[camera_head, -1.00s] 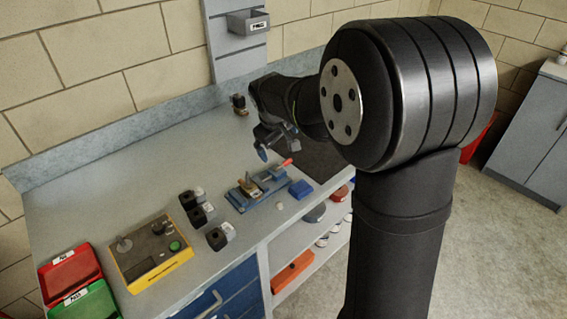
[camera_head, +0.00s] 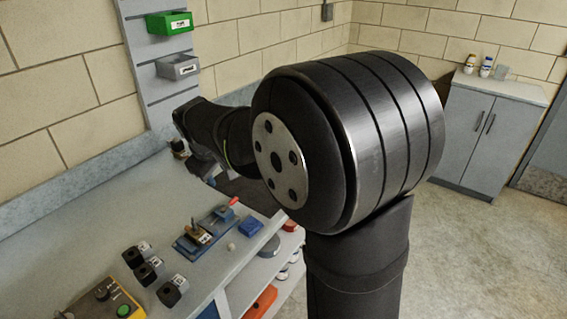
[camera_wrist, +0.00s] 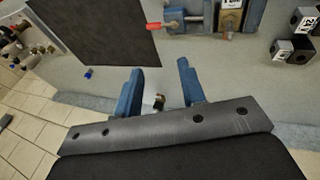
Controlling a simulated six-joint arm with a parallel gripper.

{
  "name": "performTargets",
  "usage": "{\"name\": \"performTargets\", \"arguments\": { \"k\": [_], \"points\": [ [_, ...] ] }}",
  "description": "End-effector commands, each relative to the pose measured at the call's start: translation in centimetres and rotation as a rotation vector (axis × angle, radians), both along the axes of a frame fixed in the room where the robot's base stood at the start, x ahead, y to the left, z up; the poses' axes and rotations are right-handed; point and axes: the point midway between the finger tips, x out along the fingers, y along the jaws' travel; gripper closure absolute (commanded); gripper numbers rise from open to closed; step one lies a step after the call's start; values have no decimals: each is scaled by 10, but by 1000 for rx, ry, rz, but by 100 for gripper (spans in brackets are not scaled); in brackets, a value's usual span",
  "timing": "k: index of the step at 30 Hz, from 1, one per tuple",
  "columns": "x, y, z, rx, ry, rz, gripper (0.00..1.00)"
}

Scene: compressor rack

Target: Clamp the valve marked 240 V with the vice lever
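The blue vice (camera_head: 190,243) is on the bench in the head view, with its red-handled lever (camera_head: 234,201) at its right end. A brass valve (camera_wrist: 230,20) with a white label sits at the vice at the top of the wrist view. The label is cut off there and too small to read in the head view, so I cannot confirm 240 V or tell whether it is clamped. The red lever tip (camera_wrist: 153,27) also shows. My gripper (camera_wrist: 160,84) is open, its blue fingers apart and away from the vice. In the head view my arm partly hides it.
Several black labelled blocks (camera_head: 150,271) stand left of the vice, near a yellow control box (camera_head: 107,302). A blue block (camera_head: 250,227) lies to its right. A dark mat (camera_wrist: 95,35) covers bench beside the lever. A small brass-and-black fitting (camera_head: 178,147) stands at the back.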

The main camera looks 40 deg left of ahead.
Motion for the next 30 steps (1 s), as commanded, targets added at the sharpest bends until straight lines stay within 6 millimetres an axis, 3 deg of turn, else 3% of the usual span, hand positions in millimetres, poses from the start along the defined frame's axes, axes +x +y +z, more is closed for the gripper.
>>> {"name": "performTargets", "arguments": {
  "k": [8, 18, 30],
  "points": [
    [16, 1, -1, -100, -4, 221, 63],
    [48, 4, 0, -252, -5, 764, 63],
    [79, 7, 4, -295, -45, 1370, 63]
  ]
}}
